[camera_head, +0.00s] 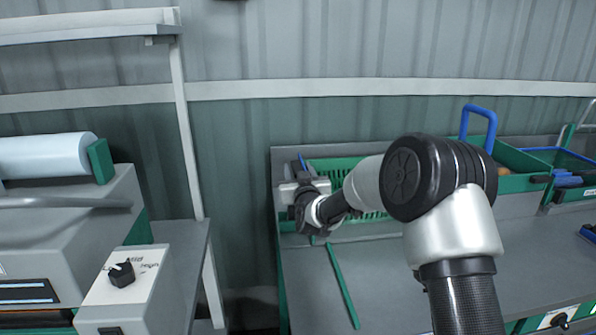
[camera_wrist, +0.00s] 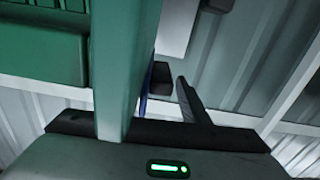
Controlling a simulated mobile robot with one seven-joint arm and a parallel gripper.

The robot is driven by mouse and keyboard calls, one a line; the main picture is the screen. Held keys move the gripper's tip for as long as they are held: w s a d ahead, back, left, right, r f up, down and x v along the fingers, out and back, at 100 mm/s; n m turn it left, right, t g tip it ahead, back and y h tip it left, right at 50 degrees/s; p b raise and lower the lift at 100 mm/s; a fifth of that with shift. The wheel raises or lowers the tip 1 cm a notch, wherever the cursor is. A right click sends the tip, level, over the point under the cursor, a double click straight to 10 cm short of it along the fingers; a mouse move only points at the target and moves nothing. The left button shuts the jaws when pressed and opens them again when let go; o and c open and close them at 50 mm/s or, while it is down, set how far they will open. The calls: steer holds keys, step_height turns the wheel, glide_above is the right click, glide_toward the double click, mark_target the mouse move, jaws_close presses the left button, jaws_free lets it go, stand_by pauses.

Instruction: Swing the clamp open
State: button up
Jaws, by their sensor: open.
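My gripper (camera_head: 303,190) is at the left end of the bench, by a pale grey block and a thin blue piece (camera_head: 302,160). In the wrist view my gripper (camera_wrist: 165,95) shows one dark finger; a green bar in front of the camera covers much of the other side. The jaws are open. A dark block (camera_wrist: 161,77) and a thin blue strip (camera_wrist: 144,98) show beside the finger. These may be parts of the clamp, but I cannot tell its outline or position. I cannot tell whether the finger touches anything.
A green crate (camera_head: 335,170) stands behind my gripper. A long green strip (camera_head: 342,285) lies on the grey bench (camera_head: 390,290). A green bin with a blue handle (camera_head: 480,120) is at the right. A machine with a black knob (camera_head: 122,273) stands at the left.

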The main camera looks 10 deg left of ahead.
steer(key=shift+w, duration=0.1)
steer(key=c, duration=0.9)
steer(key=shift+a+f+n+b, duration=0.3)
steer(key=shift+n+b, duration=0.3)
steer(key=shift+b, duration=0.15)
steer(key=shift+r, duration=0.2)
steer(key=o, duration=0.9)
steer(key=shift+a, duration=0.1)
